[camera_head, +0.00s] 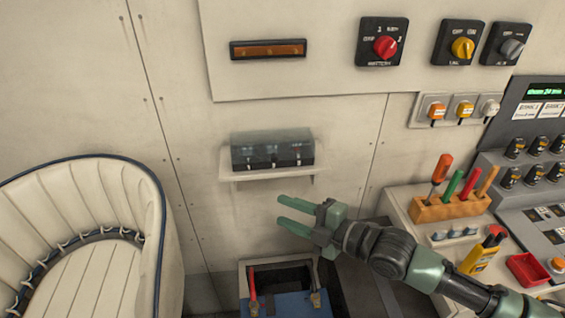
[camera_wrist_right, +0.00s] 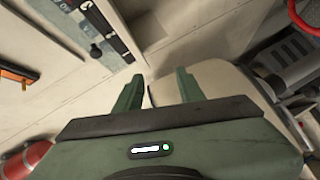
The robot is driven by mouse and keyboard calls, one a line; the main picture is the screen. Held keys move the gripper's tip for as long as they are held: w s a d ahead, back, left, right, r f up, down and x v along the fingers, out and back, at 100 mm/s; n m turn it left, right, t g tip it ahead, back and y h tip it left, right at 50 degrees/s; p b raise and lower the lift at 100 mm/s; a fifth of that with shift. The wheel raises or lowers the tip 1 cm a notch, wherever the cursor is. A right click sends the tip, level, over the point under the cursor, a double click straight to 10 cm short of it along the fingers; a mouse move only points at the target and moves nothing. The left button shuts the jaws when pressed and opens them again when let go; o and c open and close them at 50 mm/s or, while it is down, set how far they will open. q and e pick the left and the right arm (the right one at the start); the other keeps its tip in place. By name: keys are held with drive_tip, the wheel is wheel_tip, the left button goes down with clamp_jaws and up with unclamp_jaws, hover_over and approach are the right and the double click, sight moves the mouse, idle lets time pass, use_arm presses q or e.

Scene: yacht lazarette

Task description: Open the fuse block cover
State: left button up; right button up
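The fuse block (camera_head: 270,161) sits on a small pale wall shelf (camera_head: 290,174) in the middle of the head view. Its smoky see-through cover (camera_head: 272,143) appears down over it, with small fuses showing through the front. My right gripper (camera_head: 287,213) is below and slightly right of the shelf, apart from it, with its green fingers pointing left. The fingers are spread with nothing between them. The right wrist view also shows the open right gripper (camera_wrist_right: 158,92). A dark strip at that view's upper left may be the fuse block, but I cannot tell. My left gripper is not in view.
A cream padded seat (camera_head: 85,230) is at left. A blue battery-like box (camera_head: 290,304) stands below the gripper. A tool rack (camera_head: 450,207), yellow tool (camera_head: 480,257) and red tray (camera_head: 528,269) are on the right bench. Rotary switches (camera_head: 384,42) are above. Wall around the shelf is clear.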

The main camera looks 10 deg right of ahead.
sight(277, 161)
drive_tip(key=w+d+r+n+t+y, duration=0.1)
drive_tip(key=w+d+r+n+t, duration=0.15)
drive_tip(key=w+d+r, duration=0.35)
drive_tip(key=shift+n+g, duration=0.35)
drive_tip(key=a, duration=0.1)
drive_tip(key=w+a+p, duration=0.1)
drive_tip(key=a, duration=0.1)
drive_tip(key=w+a+p, duration=0.1)
drive_tip(key=a, duration=0.1)
drive_tip(key=shift+w+a+r, duration=0.15)
drive_tip(key=shift+w+r, duration=0.05)
drive_tip(key=shift+r, duration=0.2)
drive_tip(key=shift+w+a+f+p, duration=0.1)
drive_tip(key=shift+w+a+p, duration=0.25)
drive_tip(key=shift+w+a, duration=0.1)
clamp_jaws()
